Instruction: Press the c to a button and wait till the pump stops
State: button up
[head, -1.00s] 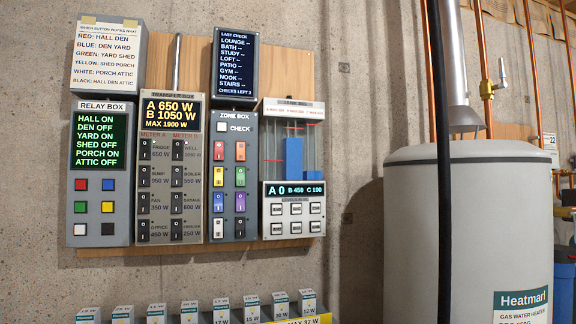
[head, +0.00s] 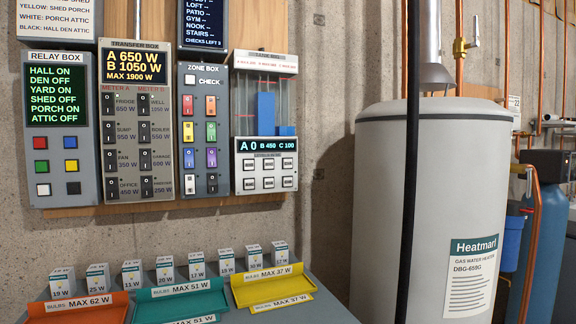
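The tank box (head: 264,121) is the rightmost box on the wooden wall panel. Its clear tanks (head: 264,104) show blue liquid, high in the middle one and low in the right one; the left one looks empty. Its display (head: 266,145) reads A 0, B 450, C 100. Below it are several pale buttons (head: 268,175) in two rows of three. Their labels are too small to read, so I cannot tell which is C to A. My gripper is not in view.
The relay box (head: 62,128), transfer box (head: 138,121) and zone box (head: 202,130) hang left of the tank box. Below, a bench holds small bulb boxes (head: 165,269) and orange, teal and yellow trays (head: 180,300). A water heater (head: 432,210) stands at the right. A dark vertical bar crosses the view.

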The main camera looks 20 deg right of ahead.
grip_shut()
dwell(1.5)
